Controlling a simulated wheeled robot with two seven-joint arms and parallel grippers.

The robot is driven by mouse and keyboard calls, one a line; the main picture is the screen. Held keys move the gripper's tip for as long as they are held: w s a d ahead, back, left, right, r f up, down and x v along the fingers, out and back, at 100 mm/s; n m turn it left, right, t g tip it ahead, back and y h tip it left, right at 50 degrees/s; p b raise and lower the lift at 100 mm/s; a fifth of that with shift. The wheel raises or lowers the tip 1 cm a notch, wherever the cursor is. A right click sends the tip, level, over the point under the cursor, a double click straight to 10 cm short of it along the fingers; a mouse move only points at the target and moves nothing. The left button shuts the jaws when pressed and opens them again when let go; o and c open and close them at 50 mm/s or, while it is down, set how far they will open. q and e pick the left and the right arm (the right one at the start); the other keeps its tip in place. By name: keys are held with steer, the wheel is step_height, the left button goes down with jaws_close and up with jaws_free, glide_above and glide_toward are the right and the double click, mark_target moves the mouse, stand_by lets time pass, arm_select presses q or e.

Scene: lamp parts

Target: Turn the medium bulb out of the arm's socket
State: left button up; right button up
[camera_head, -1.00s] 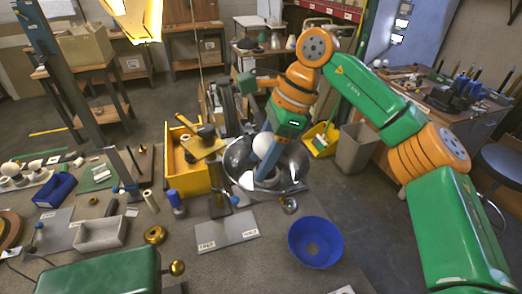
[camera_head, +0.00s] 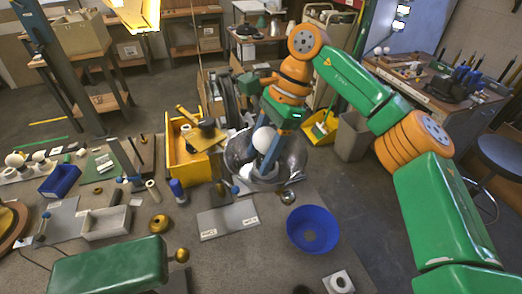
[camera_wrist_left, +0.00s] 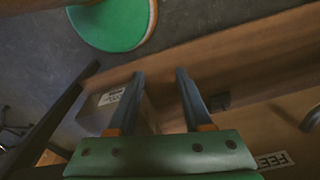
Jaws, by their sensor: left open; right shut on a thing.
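My right gripper (camera_head: 268,152) reaches down from the right arm into a shiny grey bowl-shaped shade (camera_head: 296,160). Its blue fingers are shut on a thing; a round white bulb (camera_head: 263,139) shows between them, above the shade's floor. The socket and the exact contact are hidden by the fingers and the shade, so I cannot tell whether the bulb is still seated. My left gripper (camera_wrist_left: 160,75) shows in the left wrist view, open and empty, with wooden furniture behind its fingers. I cannot make it out in the head view.
A yellow bin (camera_head: 188,165) stands left of the shade. A blue bowl (camera_head: 313,230) and a grey plate (camera_head: 228,219) lie nearer me. The table right of the blue bowl is mostly clear.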

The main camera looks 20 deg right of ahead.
mark_target(262, 132)
steer(key=c, duration=0.3)
steer(key=shift+r, duration=0.6)
steer(key=shift+r, duration=0.2)
steer(key=shift+r, duration=1.6)
steer(key=shift+r, duration=2)
